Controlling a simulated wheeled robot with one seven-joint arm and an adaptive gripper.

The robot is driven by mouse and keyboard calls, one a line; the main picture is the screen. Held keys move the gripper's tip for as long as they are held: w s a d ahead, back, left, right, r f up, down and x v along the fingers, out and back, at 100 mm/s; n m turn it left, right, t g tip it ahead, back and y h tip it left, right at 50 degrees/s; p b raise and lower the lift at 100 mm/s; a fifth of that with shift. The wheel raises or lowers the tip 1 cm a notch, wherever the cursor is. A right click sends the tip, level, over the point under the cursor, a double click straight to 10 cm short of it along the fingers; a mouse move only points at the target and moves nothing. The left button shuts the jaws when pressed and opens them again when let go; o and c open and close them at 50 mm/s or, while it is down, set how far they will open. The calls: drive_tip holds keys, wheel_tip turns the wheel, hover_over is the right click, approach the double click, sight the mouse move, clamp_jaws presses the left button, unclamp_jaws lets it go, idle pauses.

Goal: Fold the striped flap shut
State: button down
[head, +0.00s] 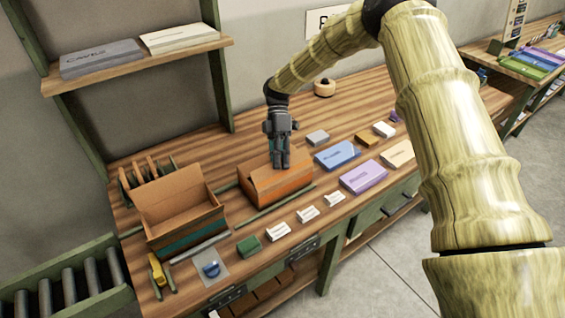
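An orange-brown carton (277,193) stands on the wooden bench, with sloping panels at its top. My gripper (282,166) points down over this carton's top, at its back part. Its fingers are close together and look shut, with nothing visible between them. I cannot tell whether they touch the carton. A bit of teal shows just beside the fingers, partly hidden by them. I cannot make out clear stripes on any flap of this carton. A second carton (172,205) stands open and empty to the left, with a teal band (190,238) along its front.
Green rails (275,208) lie beside the cartons. Small white cards (308,214), a blue box (337,155) and a purple box (363,177) lie to the right. A shelf (140,64) hangs at back left. The bench behind my gripper is mostly clear.

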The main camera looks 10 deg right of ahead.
drive_tip(key=shift+w+a+f+m+g+h+b, duration=0.15)
drive_tip(key=shift+f+g+b, duration=0.15)
drive_tip(key=shift+g, duration=0.2)
drive_tip(key=shift+w+d+f+m+g+h+b, duration=0.1)
drive_tip(key=shift+w+f+g+b, duration=0.05)
drive_tip(key=shift+g+b, duration=0.3)
drive_tip(key=shift+w+a+f+m+g+h+b, duration=0.15)
drive_tip(key=shift+f+g+b, duration=0.1)
drive_tip(key=shift+g, duration=0.3)
drive_tip(key=c, duration=1.7)
unclamp_jaws()
drive_tip(key=shift+r, duration=0.2)
